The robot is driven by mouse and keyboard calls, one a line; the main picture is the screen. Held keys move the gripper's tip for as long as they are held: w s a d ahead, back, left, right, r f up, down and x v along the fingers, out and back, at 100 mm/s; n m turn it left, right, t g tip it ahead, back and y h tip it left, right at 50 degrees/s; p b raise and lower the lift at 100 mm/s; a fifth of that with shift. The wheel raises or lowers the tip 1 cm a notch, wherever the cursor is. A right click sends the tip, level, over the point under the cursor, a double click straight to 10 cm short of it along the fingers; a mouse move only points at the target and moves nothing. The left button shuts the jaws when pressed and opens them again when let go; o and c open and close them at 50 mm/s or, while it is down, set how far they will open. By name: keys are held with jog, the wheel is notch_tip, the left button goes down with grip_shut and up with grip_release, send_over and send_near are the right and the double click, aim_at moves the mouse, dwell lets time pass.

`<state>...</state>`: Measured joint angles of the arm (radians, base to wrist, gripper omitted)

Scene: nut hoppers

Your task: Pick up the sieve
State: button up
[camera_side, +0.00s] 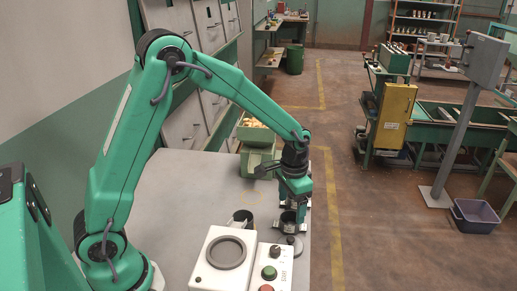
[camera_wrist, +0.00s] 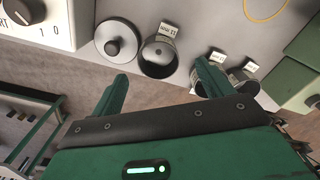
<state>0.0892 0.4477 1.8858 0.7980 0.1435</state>
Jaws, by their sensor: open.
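My gripper (camera_side: 293,206) is open and points down over the right edge of the grey bench. In the wrist view its two green fingers (camera_wrist: 163,86) stand apart with nothing between them. A dark round cup (camera_wrist: 158,56) with a paper label shows just beyond the gap between the fingers. It also shows under the gripper in the side view (camera_side: 288,224). Another dark round vessel (camera_side: 241,218) stands to its left on the bench. I cannot tell for sure which of these is the sieve; no mesh is clear. The right finger partly hides other labelled round pieces (camera_wrist: 243,76).
A grey disc with a knob (camera_wrist: 116,40) lies beside the labelled cup. A white machine (camera_side: 208,277) with a round ring on top and a button panel (camera_side: 270,272) stand at the near end. Green hoppers (camera_side: 256,160) stand at the far end.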

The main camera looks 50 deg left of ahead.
aim_at(291, 217)
jog(key=shift+d+f, duration=0.1)
jog(key=shift+f, duration=2.4)
jog(key=c, duration=1.1)
